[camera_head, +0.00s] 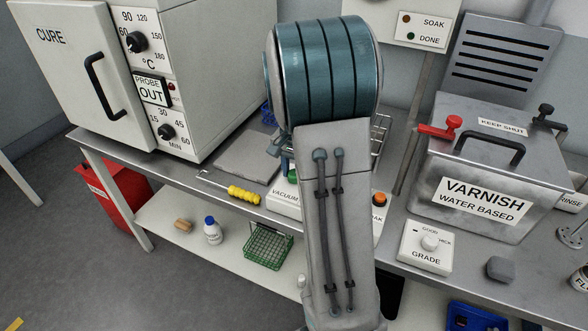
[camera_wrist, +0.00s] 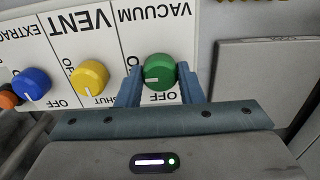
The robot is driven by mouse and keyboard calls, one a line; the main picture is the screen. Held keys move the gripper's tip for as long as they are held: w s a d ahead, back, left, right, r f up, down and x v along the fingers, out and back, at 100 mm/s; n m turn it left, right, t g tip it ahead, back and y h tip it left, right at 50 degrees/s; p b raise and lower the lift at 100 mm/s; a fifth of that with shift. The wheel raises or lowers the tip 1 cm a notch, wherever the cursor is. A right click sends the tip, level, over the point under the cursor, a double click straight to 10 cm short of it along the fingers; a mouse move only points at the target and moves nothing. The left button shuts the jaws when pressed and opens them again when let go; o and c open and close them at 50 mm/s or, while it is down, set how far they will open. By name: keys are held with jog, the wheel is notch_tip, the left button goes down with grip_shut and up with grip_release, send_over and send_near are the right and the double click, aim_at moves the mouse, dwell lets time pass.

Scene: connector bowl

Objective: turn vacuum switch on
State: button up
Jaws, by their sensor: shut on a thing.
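The vacuum switch is a green round knob (camera_wrist: 159,72) on a white panel, under an upside-down VACUUM label in the wrist view. My gripper (camera_wrist: 159,84) has one blue-grey finger on each side of the knob and is shut on it. A short white mark shows on the knob's lower left part, near the OFF lettering; its exact direction is hard to tell.
A yellow VENT knob (camera_wrist: 89,77) and a blue knob (camera_wrist: 32,84) sit beside the green one. A yellow-handled tool (camera_head: 243,194) lies left of the panel. The CURE oven (camera_head: 85,70) stands left, the varnish tank (camera_head: 480,185) and GRADE box (camera_head: 425,247) right.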

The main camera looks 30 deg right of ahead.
dwell(0.4)
jog(key=o, duration=1)
jog(key=shift+c, duration=0.2)
jog(key=shift+r, duration=0.1)
notch_tip(320, 180, up, 14)
jog(key=shift+p, duration=0.35)
jog(key=s+a+f+n+t+p, duration=0.1)
jog(key=s+a+n, duration=0.4)
jog(key=s+a, duration=0.2)
jog(key=s+a+f+n+t, duration=0.1)
jog(key=s+a+n, duration=0.4)
jog(key=s, duration=0.6)
jog(key=shift+s+a+f+t+p, duration=0.35)
jog(key=shift+a+f, duration=0.25)
jog(key=shift+a, duration=0.4)
